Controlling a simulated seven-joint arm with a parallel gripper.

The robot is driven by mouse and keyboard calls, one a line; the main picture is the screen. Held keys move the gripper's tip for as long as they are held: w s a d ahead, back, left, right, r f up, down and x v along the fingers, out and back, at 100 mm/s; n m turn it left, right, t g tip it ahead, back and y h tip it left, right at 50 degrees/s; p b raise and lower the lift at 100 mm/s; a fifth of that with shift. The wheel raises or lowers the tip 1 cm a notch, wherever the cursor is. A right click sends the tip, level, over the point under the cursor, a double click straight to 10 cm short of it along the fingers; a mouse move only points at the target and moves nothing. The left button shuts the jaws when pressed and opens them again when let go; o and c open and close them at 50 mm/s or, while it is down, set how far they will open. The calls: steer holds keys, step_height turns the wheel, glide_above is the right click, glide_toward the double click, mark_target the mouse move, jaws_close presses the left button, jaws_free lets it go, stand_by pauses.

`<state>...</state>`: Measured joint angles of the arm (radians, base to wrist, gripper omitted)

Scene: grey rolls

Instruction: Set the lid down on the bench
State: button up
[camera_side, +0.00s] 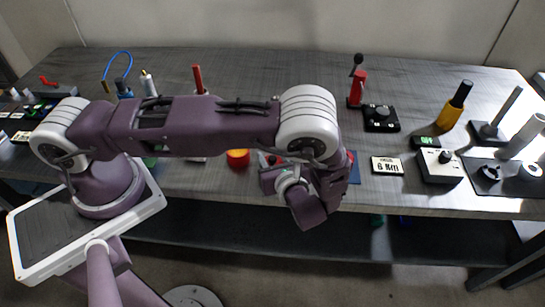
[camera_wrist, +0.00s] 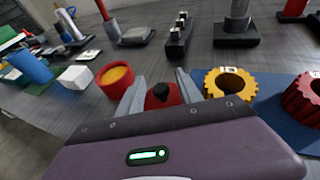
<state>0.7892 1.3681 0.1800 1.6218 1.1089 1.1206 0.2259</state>
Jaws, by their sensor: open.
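The lid (camera_wrist: 163,97), red with a black knob (camera_wrist: 160,89), shows in the wrist view between the two fingers of my gripper (camera_wrist: 160,88). The fingers are open, one on each side of it. The lid seems to be at bench level, but its underside is hidden behind my gripper body. An open red pot (camera_wrist: 114,79) with an orange-yellow inside stands just left of the lid, apart from it. The pot also shows in the side view (camera_side: 238,158). In the side view my arm hides most of the lid area and the fingertips.
A yellow gear (camera_wrist: 230,82) and a red gear (camera_wrist: 303,98) lie on a blue mat (camera_wrist: 268,112) to the right. A white block (camera_wrist: 76,77) and a blue cup (camera_wrist: 30,66) stand left of the pot. A black rack (camera_wrist: 180,38) is behind. The bench (camera_side: 220,70) has some bare room.

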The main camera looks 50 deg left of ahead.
steer(key=v, duration=1.2)
steer(key=s+a+r+n+g+h, duration=0.35)
steer(key=r+n, duration=0.25)
steer(key=r, duration=0.4)
steer(key=s+a+r+n+g+h, duration=0.2)
steer(key=a+r+n+h, duration=0.15)
steer(key=r+n, duration=0.4)
steer(key=s+a+r+n+t+h, duration=0.1)
steer(key=s+r+n+t+h, duration=0.4)
steer(key=s+r+n, duration=0.4)
steer(key=shift+s+a+r+t+h, duration=0.35)
steer(key=shift+s+r, duration=0.3)
steer(key=shift+s, duration=0.4)
